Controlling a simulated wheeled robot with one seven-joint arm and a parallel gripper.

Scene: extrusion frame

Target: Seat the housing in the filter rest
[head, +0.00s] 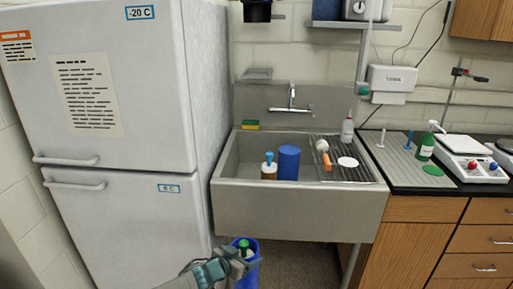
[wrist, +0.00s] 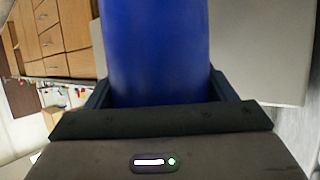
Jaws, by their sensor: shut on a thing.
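My gripper (head: 233,262) is low in front of the sink, at the bottom of the head view. It is shut on a blue cylindrical housing (head: 252,275), with green and white parts showing at its top. In the wrist view the smooth blue wall of the housing (wrist: 160,50) fills the space between the two dark fingers. Its ends are out of that view. I cannot pick out the filter rest for certain. Another blue cylinder (head: 288,163) stands upright in the sink, apart from my gripper.
The right counter has a grey mat (head: 395,165), a green bottle (head: 426,148) and a balance. A fridge (head: 120,215) stands close on the left.

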